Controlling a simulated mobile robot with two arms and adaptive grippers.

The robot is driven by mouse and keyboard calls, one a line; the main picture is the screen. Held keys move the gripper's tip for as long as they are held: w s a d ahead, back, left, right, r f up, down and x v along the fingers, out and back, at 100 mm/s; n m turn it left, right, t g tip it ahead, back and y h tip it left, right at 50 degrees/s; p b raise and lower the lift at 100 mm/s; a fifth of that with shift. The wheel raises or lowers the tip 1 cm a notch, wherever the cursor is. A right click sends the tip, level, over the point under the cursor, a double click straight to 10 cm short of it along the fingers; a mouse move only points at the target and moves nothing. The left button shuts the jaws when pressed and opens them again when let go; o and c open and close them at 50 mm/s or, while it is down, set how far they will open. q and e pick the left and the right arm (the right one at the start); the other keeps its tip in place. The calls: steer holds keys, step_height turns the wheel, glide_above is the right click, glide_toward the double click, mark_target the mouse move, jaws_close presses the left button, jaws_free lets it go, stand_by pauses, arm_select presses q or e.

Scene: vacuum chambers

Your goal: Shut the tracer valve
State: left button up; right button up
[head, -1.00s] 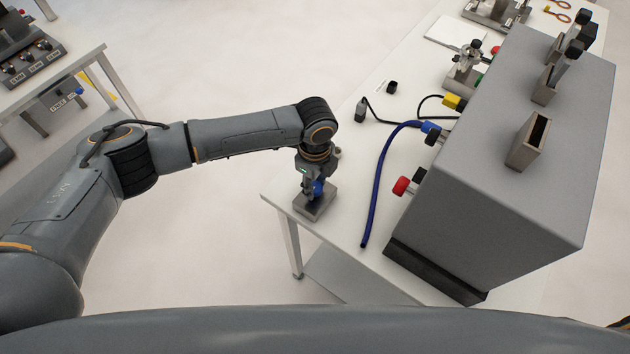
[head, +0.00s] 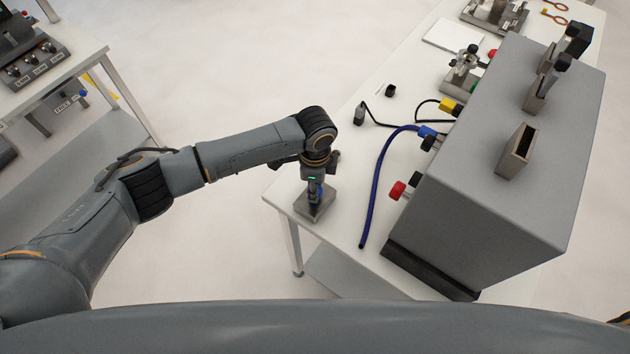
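The fingers and wrist hide most of the handle. My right gripper is not in view.
A large grey box (head: 510,150) fills the table's right side, with red (head: 397,190), blue and yellow connectors on its left face. A blue hose (head: 374,190) lies between block and box. Another bench stands far left.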

arm_select(q)
steer(key=n, duration=0.6)
steer(key=shift+n, duration=0.3)
steer(key=n, duration=0.6)
steer(key=shift+r, duration=0.1)
stand_by(0.3)
steer(key=o, duration=1.2)
steer(key=shift+c, duration=0.2)
step_height(320, 180, up, 12)
